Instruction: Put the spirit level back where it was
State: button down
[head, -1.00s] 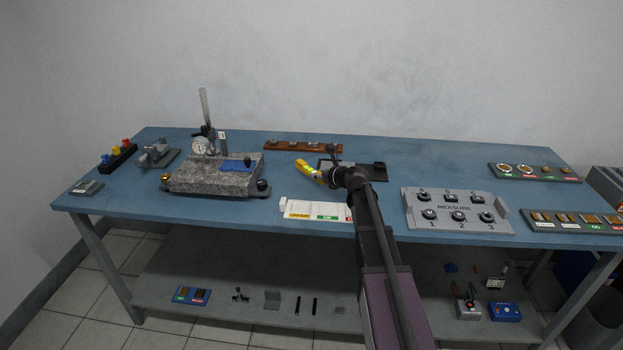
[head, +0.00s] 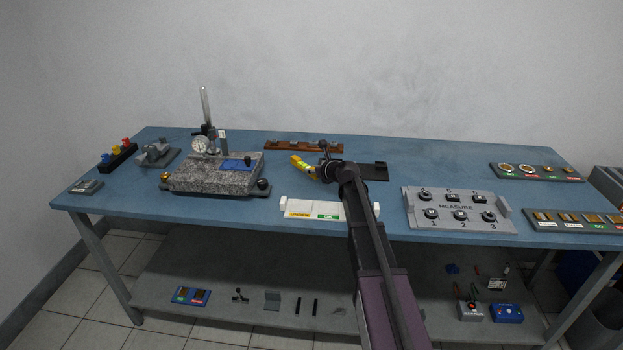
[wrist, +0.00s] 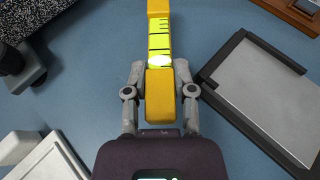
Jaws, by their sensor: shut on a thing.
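My gripper (wrist: 160,72) is shut on the spirit level (wrist: 158,42), a yellow bar with a bright green vial. The fingers hold its near end from both sides, and its far end points away past the top of the wrist view. In the head view the spirit level (head: 301,167) is over the middle of the blue bench, between the granite plate (head: 210,178) and a dark-framed tray (head: 374,172). Its height above the bench is hard to tell. My arm hides part of that tray.
A white sorting strip (head: 310,210) lies at the front edge, and a wooden rack (head: 300,146) at the back. The grey measuring block (head: 458,212) is to the right. A dial gauge stand (head: 204,135) rises at the granite plate. Blue bench between them is clear.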

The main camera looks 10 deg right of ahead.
jog(key=shift+f+b, duration=1.05)
jog(key=shift+f, duration=0.3)
jog(key=shift+f, duration=0.1)
jog(key=shift+c, duration=2.2)
grip_release()
jog(key=shift+r, duration=0.25)
jog(key=p+v, duration=0.4)
jog(key=v, duration=0.8)
jog(key=shift+p, duration=0.3)
